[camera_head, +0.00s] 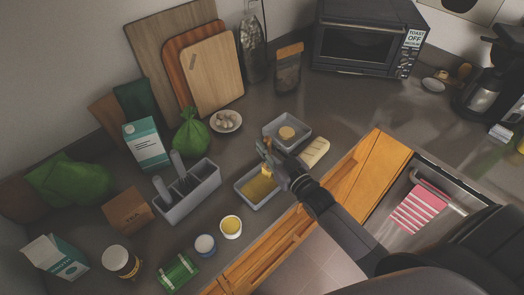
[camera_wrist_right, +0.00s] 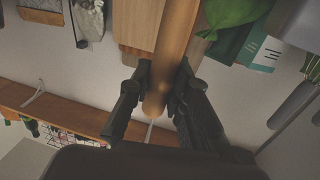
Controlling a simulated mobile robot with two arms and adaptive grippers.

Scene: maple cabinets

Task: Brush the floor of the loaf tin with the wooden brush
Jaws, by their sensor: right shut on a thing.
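My right gripper (camera_head: 274,160) reaches in from the lower right in the head view, above the near grey loaf tin (camera_head: 244,196). It is shut on the wooden brush (camera_wrist_right: 172,60), whose round handle runs between the two fingers (camera_wrist_right: 160,98) in the right wrist view. In the head view my gripper hides most of the brush. A yellow patch shows inside the near tin below the gripper; I cannot tell whether it is bristles or something lying there. Whether the brush touches the tin floor is hidden. My left gripper is not in view.
A second grey tin (camera_head: 302,122) holding a round tan thing stands just behind. A pale loaf-shaped piece (camera_head: 315,152) lies to the right. A grey utensil caddy (camera_head: 190,197), a yellow-topped cup (camera_head: 231,226) and a blue-rimmed cup (camera_head: 205,245) stand left. An open drawer (camera_head: 440,180) is at right.

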